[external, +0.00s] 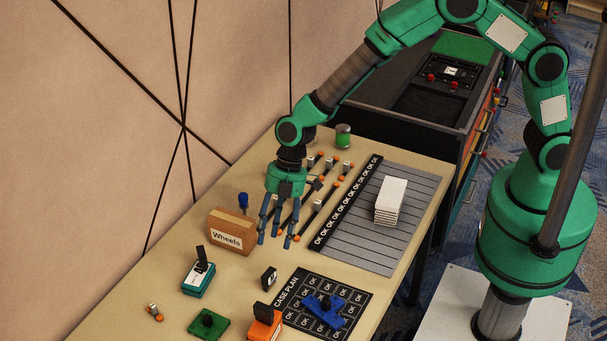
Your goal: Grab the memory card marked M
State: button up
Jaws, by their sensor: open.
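My gripper (275,236) hangs over the table, fingers pointing down and apart, with nothing seen between them. It is just right of a cardboard box marked "Wheels" (230,236). I cannot read an M on anything, so I cannot tell which piece is the memory card.
A black "CASE PLAN" mat (296,284) with "OK" squares lies under the blue piece. A grey striped mat (365,244) bears a white stack (391,202). A green-and-dark can (342,137) stands at the back.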

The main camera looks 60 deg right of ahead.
aim_at(268, 270)
jog(key=b+x, duration=0.1)
jog(key=x, duration=0.6)
jog(key=shift+a+f, duration=0.1)
jog(key=shift+f, duration=0.3)
jog(key=shift+b+x, duration=0.55)
jog(key=shift+x, duration=2.05)
jog(key=c, duration=1.1)
